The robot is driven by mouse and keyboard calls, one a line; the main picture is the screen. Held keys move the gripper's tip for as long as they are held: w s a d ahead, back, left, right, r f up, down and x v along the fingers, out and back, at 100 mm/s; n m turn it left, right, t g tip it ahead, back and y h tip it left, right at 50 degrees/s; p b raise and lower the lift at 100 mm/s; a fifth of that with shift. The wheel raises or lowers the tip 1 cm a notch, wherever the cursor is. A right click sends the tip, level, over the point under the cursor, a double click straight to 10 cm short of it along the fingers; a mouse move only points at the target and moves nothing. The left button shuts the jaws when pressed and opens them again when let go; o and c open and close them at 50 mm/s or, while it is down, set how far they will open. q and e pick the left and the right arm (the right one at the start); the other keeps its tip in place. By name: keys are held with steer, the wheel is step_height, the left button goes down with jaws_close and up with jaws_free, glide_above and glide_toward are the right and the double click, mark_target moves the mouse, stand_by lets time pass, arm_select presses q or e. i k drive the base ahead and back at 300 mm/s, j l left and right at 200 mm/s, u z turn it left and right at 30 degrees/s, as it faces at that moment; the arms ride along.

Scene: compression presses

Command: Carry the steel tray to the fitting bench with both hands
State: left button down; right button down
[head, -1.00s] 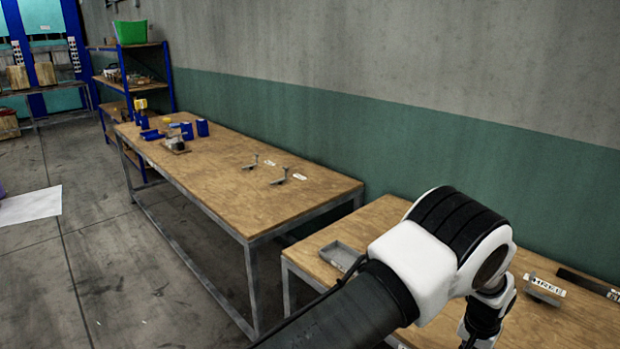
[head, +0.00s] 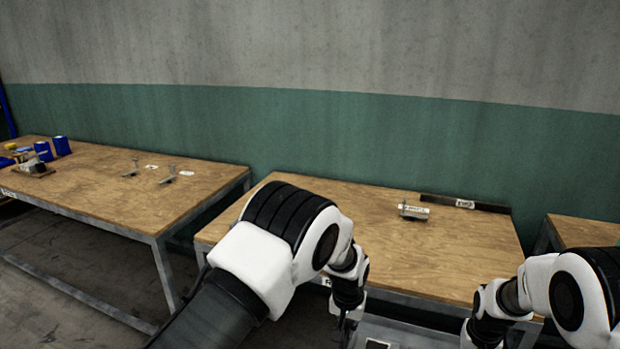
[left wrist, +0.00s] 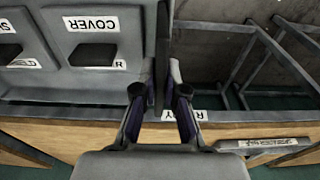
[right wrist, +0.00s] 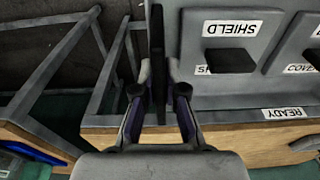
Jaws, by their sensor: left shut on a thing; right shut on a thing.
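The grey steel tray (head: 455,336) shows at the bottom of the head view, in front of the near bench's front edge and partly cut off. In the left wrist view the tray (left wrist: 60,103) carries labels, one reading COVER, beside dark patches. My left gripper (left wrist: 160,92) is shut on the tray's upright edge at one end. My right gripper (right wrist: 160,92) is shut on the opposite end. In the head view my left gripper (head: 345,318) is partly visible; the right fingertips are hidden.
The near wooden bench (head: 350,205) is mostly clear, with a small labelled metal block (head: 413,211) and a dark strip (head: 465,203) at the back. A second bench (head: 110,190) on the left holds small metal brackets and blue items. Another bench (head: 585,232) starts at right.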

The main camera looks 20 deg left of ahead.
mark_target(80, 184)
steer(key=j, duration=8.7)
steer(key=i, duration=1.35)
